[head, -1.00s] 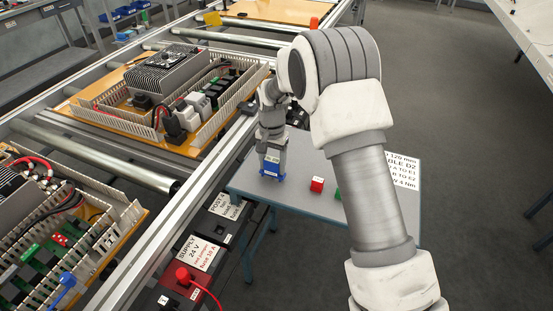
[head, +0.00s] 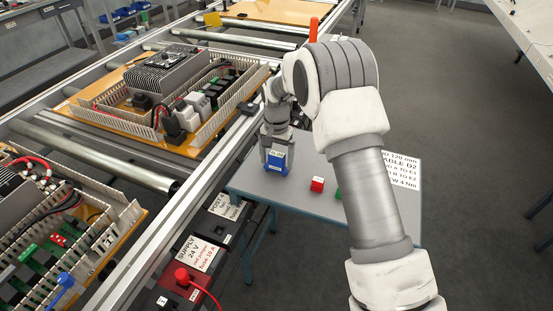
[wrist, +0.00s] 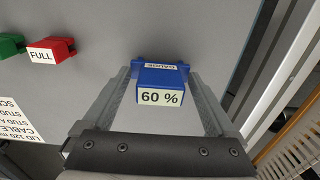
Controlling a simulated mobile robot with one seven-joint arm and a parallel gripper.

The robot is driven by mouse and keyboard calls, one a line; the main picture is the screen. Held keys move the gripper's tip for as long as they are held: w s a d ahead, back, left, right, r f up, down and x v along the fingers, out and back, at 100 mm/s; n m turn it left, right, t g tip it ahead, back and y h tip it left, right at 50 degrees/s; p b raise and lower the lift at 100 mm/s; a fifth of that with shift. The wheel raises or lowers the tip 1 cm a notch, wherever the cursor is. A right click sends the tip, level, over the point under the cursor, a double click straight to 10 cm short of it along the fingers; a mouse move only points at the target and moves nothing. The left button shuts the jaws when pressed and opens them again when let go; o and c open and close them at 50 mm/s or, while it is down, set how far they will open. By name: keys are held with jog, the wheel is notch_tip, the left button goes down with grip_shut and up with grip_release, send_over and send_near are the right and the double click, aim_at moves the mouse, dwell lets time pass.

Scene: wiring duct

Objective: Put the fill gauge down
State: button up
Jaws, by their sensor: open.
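The fill gauge (wrist: 160,82) is a blue block with a white "60 %" label. In the head view the gauge (head: 277,160) rests on the small grey table near its left edge. My gripper (wrist: 168,92) is open, with one finger on each side of the gauge and a visible gap at the sides. In the head view my gripper (head: 276,148) is just above and around the gauge, partly hiding its top.
A red block (head: 317,184) marked "FULL" and a green block (head: 338,193) sit on the table (head: 290,195) to the right. A printed sheet (head: 400,180) lies at the right edge. The conveyor frame with wiring panels (head: 170,95) is at left.

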jog(key=shift+r, duration=0.1)
notch_tip(320, 180, up, 12)
jog(key=r+p, duration=0.1)
jog(key=p, duration=0.1)
notch_tip(320, 180, up, 9)
jog(key=t, duration=0.1)
send_over(277, 155)
jog(key=s+d, duration=0.5)
jog(key=s+d+r+n+t, duration=0.2)
jog(key=s+d+r, duration=0.3)
jog(key=s+r, duration=0.3)
jog(key=s+d+n+t, duration=0.1)
jog(key=s+d, duration=0.2)
jog(key=s, duration=0.7)
jog(key=s+d+f+n+t, duration=0.1)
jog(key=s+d, duration=0.2)
jog(key=s, duration=0.7)
jog(key=shift+s+d+t, duration=0.15)
jog(key=shift+d+t, duration=0.1)
jog(key=shift+t, duration=0.05)
